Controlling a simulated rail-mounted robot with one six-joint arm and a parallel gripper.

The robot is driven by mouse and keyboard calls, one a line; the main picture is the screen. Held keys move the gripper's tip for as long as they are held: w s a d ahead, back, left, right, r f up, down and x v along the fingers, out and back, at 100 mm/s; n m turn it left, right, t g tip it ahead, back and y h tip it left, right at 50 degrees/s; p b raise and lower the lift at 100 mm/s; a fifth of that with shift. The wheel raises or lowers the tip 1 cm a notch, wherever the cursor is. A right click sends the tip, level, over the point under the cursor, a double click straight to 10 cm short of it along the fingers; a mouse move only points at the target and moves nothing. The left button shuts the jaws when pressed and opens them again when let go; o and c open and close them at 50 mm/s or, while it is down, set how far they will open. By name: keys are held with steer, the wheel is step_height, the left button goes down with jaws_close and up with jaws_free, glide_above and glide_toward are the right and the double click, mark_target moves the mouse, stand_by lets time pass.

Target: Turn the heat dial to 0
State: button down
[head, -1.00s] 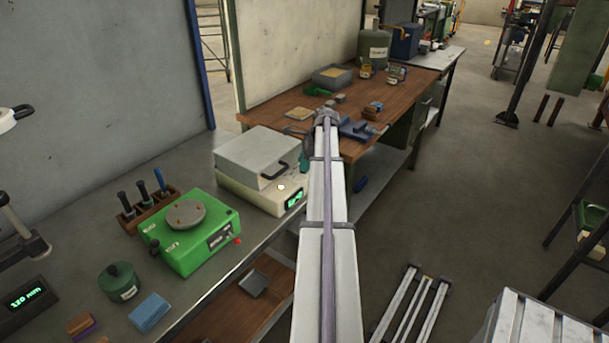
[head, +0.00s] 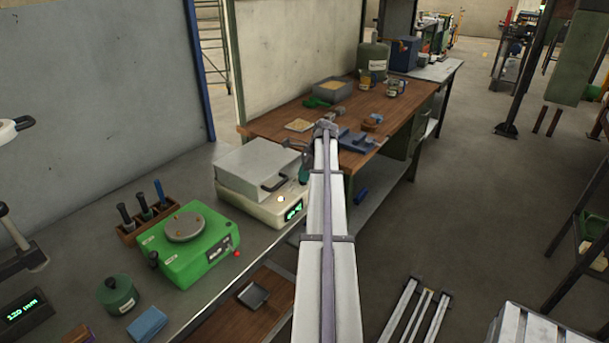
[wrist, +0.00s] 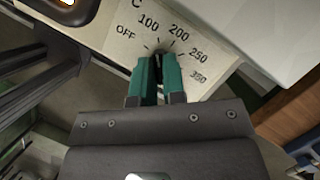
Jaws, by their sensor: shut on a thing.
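The heat dial (wrist: 159,62) is on the pale panel (wrist: 125,42) of the beige heating unit, which also shows in the head view (head: 252,205). Printed marks around the dial read OFF, 100, 200, 250 and a last one that looks like 350. My gripper (wrist: 160,68) has its teal fingers shut on the dial, one on each side. They hide most of it, so I cannot tell exactly where its pointer stands. In the head view the fingers (head: 304,172) are small at the unit's right side, and the dial is hidden.
The unit has a grey lid (head: 255,162) with a dark handle and a lit green display (head: 293,211). A green hotplate-like device (head: 188,258) stands to its left on the grey bench. A wooden workbench (head: 265,128) with a blue vise (head: 357,141) lies behind.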

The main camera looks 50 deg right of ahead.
steer(key=shift+n, duration=0.3)
steer(key=n+g+y, duration=0.1)
steer(key=n, duration=0.2)
steer(key=shift+f, duration=0.1)
steer(key=shift+n+g+y, duration=0.3)
steer(key=shift+n+g, duration=0.5)
steer(key=shift+n, duration=1.3)
steer(key=shift+a, duration=0.1)
steer(key=c, duration=1.2)
jaws_free()
steer(key=shift+w, duration=0.25)
steer(key=shift+s+r, duration=0.1)
steer(key=shift+r, duration=0.15)
steer(key=p+v, duration=1)
